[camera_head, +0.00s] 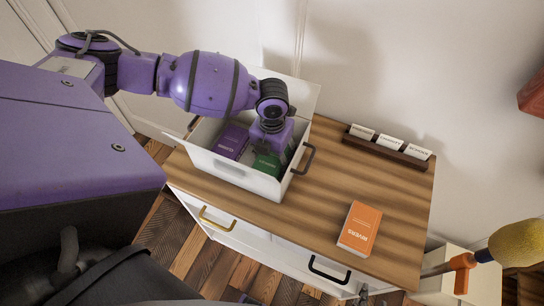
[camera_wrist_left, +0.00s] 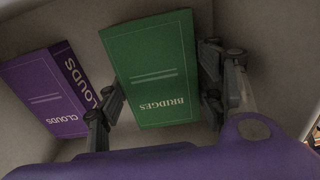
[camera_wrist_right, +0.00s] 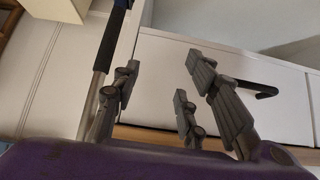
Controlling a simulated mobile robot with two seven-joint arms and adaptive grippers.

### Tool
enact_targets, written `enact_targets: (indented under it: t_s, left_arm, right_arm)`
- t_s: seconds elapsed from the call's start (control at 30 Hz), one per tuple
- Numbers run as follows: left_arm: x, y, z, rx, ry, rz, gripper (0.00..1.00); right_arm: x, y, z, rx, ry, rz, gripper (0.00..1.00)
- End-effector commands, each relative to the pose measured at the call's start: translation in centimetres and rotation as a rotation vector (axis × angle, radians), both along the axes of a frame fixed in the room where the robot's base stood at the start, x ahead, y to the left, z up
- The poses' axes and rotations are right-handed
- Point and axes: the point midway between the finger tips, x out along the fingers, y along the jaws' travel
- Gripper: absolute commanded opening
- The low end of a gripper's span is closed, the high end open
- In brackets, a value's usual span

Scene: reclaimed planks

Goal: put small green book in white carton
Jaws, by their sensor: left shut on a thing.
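The small green book (camera_head: 266,165) is inside the white carton (camera_head: 228,173), which stands on the cabinet's wooden top. My left gripper (camera_head: 272,152) reaches down into the carton. In the left wrist view the left gripper (camera_wrist_left: 160,85) has its fingers on both sides of the green book (camera_wrist_left: 150,60), labelled BRIDGES, and is shut on it. I cannot tell whether the book touches the carton floor. A purple book (camera_head: 232,141) labelled CLOUDS lies to its left in the carton. My right gripper (camera_wrist_right: 158,95) is open and empty in front of white drawer fronts.
An orange book (camera_head: 359,228) lies on the wooden top (camera_head: 310,205), right of the carton. A dark rack with white cards (camera_head: 388,146) stands along the wall. The top between carton and orange book is clear. A yellow-headed tool (camera_head: 515,243) is at the lower right.

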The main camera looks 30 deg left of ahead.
Motion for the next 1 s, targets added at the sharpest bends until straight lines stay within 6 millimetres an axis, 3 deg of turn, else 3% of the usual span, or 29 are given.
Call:
enact_targets:
  t_s: [0.17, 0.2, 0.23, 0.67, 1.0]
  left_arm:
    - [0.0, 0.0, -0.5, 0.000, 0.002, 0.000, 0.30]
    - [0.0, 0.0, -0.4, 0.000, 0.001, 0.000, 0.66]
    - [0.0, 0.0, -0.4, 0.000, 0.001, 0.000, 0.70]
    - [0.1, 0.0, 0.6, 0.000, -0.002, 0.000, 0.70]
    - [0.2, 0.0, 7.4, 0.000, -0.004, 0.000, 0.70]
  right_arm:
    - [-0.5, -0.1, -0.3, -0.001, 0.008, -0.001, 0.40]
    - [-0.5, -0.1, -0.3, -0.002, 0.008, -0.001, 0.40]
    - [-0.5, -0.1, -0.3, -0.002, 0.009, -0.001, 0.40]
    - [-0.6, -0.5, -0.1, -0.011, 0.008, 0.008, 0.40]
    - [0.2, -0.3, 0.3, -0.007, -0.004, 0.007, 0.40]
